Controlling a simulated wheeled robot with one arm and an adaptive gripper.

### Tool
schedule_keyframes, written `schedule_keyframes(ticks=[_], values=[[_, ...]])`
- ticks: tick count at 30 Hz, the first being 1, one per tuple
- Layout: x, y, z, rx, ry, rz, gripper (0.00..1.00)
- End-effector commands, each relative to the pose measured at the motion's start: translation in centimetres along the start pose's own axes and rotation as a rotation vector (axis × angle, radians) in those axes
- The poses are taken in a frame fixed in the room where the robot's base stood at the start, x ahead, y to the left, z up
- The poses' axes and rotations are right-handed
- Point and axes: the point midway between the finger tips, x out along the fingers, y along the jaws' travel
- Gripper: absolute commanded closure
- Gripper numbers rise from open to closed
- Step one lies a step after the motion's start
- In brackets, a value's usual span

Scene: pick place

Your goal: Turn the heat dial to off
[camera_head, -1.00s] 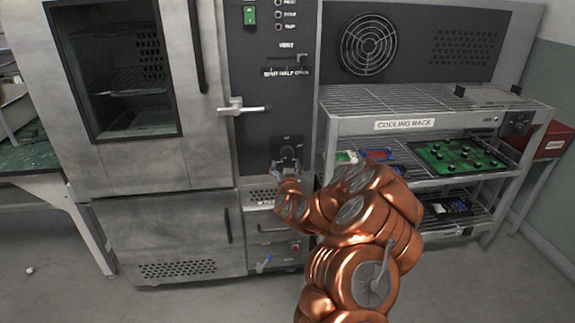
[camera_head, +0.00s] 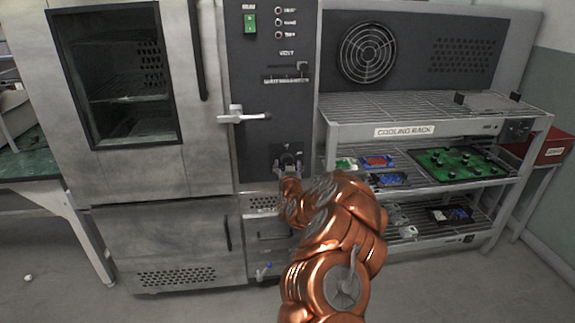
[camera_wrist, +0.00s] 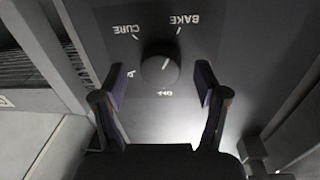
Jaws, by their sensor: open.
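The heat dial is a round dark knob (camera_wrist: 160,68) on the dark control panel (camera_head: 262,130) of the oven. In the wrist view its labels appear upside down: CURE at upper left, BAKE at upper right, OFF below, and a partly hidden one at left. A pale pointer mark on the knob points up and right, toward BAKE. My gripper (camera_wrist: 160,76) is open, with one finger to each side of the knob and visible gaps to it. In the head view my gripper (camera_head: 290,168) is at the lower panel, partly covering the dial.
A white door handle (camera_head: 243,116) sticks out above my gripper. The vent slider (camera_head: 300,66) and green switch (camera_head: 250,22) are higher up. The cooling rack (camera_head: 340,132), holding circuit boards, stands close on the right. Open floor lies in front at left.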

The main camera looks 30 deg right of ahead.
Motion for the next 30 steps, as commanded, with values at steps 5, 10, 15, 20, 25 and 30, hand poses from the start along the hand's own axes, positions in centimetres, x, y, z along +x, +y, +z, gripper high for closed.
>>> schedule_keyframes(ticks=[5, 10, 15, 20, 25, 30], values=[[0.88, -0.06, -0.19, -0.001, 0.004, 0.0, 0.27], [1.19, -0.02, -0.27, 0.001, 0.005, 0.001, 0.27], [1.21, -0.04, -0.25, 0.001, 0.004, 0.0, 0.27], [1.2, -0.05, -0.22, 0.001, 0.004, 0.0, 0.35], [1.19, -0.05, -0.21, 0.001, 0.003, 0.0, 0.53], [1.19, -0.05, -0.2, 0.001, 0.003, 0.0, 0.71]])
